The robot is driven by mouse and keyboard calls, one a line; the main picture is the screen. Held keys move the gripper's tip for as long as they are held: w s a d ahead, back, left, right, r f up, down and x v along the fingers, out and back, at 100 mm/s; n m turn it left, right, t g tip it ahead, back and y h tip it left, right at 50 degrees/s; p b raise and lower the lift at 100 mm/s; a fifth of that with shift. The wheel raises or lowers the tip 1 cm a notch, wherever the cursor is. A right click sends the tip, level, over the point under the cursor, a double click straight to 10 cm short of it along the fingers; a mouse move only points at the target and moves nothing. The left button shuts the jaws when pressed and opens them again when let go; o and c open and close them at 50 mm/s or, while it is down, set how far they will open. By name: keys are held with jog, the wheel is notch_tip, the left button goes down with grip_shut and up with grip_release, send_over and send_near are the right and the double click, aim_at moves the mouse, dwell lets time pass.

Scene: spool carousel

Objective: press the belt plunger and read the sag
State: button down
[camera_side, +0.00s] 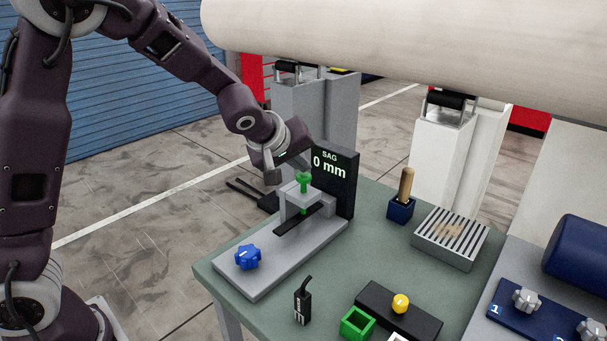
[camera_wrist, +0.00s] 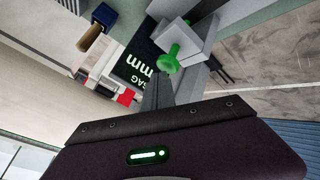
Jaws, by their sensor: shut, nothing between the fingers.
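The green plunger (camera_side: 303,182) stands upright in a grey bracket (camera_side: 286,204) over a short black belt strip (camera_side: 297,219) on a grey base plate. The black display (camera_side: 334,172) behind it reads "SAG 0 mm". My gripper (camera_side: 300,160) is just above and behind the plunger, its fingers partly hidden in the side view. In the wrist view the plunger (camera_wrist: 171,60) shows just beyond my dark fingers (camera_wrist: 157,88), which are shut and empty. They look apart from the plunger, though the exact gap is hard to tell. The display (camera_wrist: 140,62) appears upside down there.
A blue knob (camera_side: 248,257) sits at the plate's front. The green table also carries a blue holder (camera_side: 401,210) with a wooden handle, a slatted grey box (camera_side: 449,240), a black tool (camera_side: 303,302), a green open box (camera_side: 357,323) and a yellow button (camera_side: 400,303). A large roller (camera_side: 420,40) hangs above.

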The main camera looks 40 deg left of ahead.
aim_at(301, 176)
jog(key=shift+f, duration=1.05)
dwell(0.6)
jog(key=shift+r, duration=1.65)
jog(key=shift+r, duration=2.5)
